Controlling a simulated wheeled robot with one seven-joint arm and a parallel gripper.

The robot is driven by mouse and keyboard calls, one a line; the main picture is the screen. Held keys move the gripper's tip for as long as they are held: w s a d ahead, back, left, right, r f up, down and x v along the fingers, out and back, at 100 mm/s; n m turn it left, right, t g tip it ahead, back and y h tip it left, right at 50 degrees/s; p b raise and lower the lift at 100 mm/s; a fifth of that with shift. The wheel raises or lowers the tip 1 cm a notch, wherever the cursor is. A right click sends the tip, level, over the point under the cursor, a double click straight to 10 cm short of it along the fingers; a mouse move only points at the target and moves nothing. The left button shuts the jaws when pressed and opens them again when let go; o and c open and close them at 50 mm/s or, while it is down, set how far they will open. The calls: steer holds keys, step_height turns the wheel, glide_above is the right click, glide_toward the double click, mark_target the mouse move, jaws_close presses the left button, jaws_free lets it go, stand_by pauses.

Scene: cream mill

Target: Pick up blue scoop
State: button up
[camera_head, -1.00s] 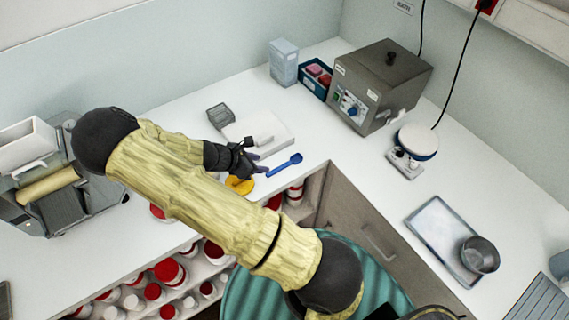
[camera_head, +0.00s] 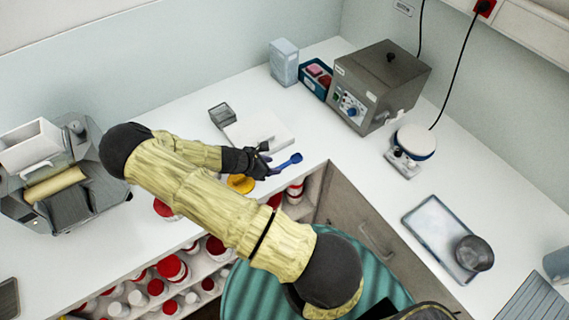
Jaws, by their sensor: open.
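The blue scoop (camera_head: 290,159) lies on the white counter near its front inner corner, its bowl toward the right and its handle toward my gripper. My gripper (camera_head: 270,167) is open at the left end of the scoop, over the handle. Whether the fingers touch the handle cannot be told, and the handle's left end is partly hidden by the fingers.
A yellow disc (camera_head: 241,184) lies just left of the gripper. A white board (camera_head: 277,133) and a small grey box (camera_head: 222,115) are behind it. A grey control box (camera_head: 380,85) and a round-topped device (camera_head: 415,141) stand to the right. Red-lidded jars fill shelves below.

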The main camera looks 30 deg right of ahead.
mark_target(280, 167)
steer(key=p+x, duration=0.1)
steer(key=x, duration=0.2)
steer(key=shift+d, duration=0.15)
steer(key=shift+d+f, duration=0.15)
steer(key=shift+a, duration=0.3)
steer(key=shift+s, duration=0.1)
steer(key=shift+d, duration=0.1)
steer(key=shift+c, duration=0.2)
jaws_close()
